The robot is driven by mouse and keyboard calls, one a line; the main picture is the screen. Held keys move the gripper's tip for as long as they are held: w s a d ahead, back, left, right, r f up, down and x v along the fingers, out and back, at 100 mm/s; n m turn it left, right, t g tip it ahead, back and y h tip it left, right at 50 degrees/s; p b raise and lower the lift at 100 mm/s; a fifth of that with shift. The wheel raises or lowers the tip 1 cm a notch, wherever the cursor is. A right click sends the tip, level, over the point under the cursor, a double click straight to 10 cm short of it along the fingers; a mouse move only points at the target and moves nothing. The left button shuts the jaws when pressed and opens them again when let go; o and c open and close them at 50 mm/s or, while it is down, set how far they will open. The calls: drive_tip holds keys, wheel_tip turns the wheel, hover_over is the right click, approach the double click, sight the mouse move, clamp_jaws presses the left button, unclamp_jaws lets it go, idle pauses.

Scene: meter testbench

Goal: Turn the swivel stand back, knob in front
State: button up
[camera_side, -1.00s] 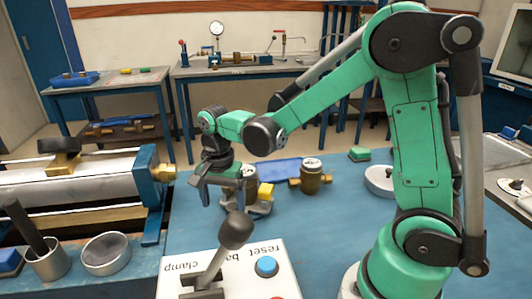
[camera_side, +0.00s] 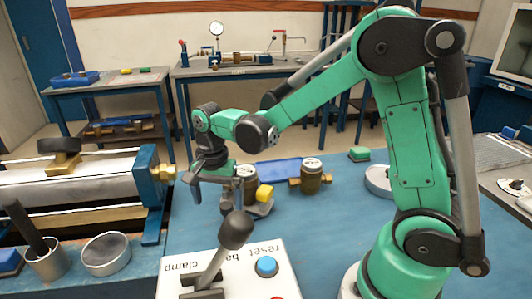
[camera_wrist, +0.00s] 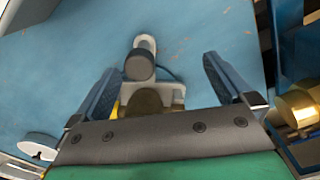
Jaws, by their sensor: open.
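The swivel stand (camera_side: 262,209) is a small grey stand on the blue bench, with a yellow block (camera_side: 264,193) on its right side. Part of it is hidden behind my gripper and the lever in the side view. In the wrist view, the grey stand (camera_wrist: 178,93) shows between my fingers. Its dark round knob (camera_wrist: 140,66) sticks out on the far side, away from my palm. A round brass-coloured part (camera_wrist: 144,101) lies nearer the palm. My gripper (camera_side: 212,186) is open beside the stand; in the wrist view, the fingers (camera_wrist: 163,84) are wide apart, with nothing clamped.
A brass meter (camera_side: 311,178) stands to the right of the stand, with a blue tray (camera_side: 280,169) behind. A control box (camera_side: 250,270) with a tall lever (camera_side: 232,234) is in front. A pipe rig (camera_side: 75,185) is at left.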

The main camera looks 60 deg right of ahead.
wheel_tip(320, 180, up, 6)
drive_tip(key=shift+f, duration=0.25)
idle(0.4)
drive_tip(key=m, duration=0.2)
drive_tip(key=s+r+m, duration=0.1)
drive_tip(key=m, duration=0.1)
drive_tip(key=r+m, duration=0.1)
drive_tip(key=m, duration=0.1)
drive_tip(key=shift+s+d+r+m, duration=0.1)
drive_tip(key=shift+s+r+m, duration=0.1)
drive_tip(key=shift+s+m, duration=0.15)
drive_tip(key=shift+f+m, duration=0.25)
drive_tip(key=shift+f, duration=2.55)
drive_tip(key=shift+f, duration=0.1)
drive_tip(key=shift+f, duration=1)
